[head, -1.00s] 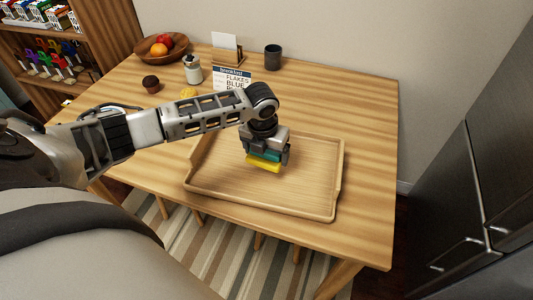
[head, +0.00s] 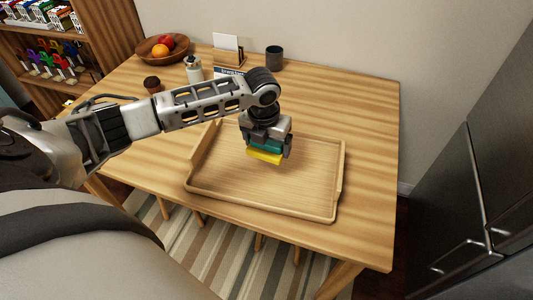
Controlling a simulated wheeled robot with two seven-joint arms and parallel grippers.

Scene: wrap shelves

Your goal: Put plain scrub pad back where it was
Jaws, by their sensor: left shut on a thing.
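My left gripper (head: 268,143) is shut on a scrub pad (head: 264,157), which shows a yellow layer below and a teal-green layer above. The gripper points down and holds the pad over the back part of a wooden tray (head: 235,202) on the table. I cannot tell whether the pad touches the tray floor or hangs a little above it. The visible part of the tray holds nothing else. My right gripper is not in view.
On the table (head: 370,120) stand a fruit bowl (head: 143,51), a white jar (head: 194,72), a muffin (head: 152,84), a dark cup (head: 274,58) and a card holder (head: 228,58). A sign is mostly hidden behind my arm. The table's right side is clear.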

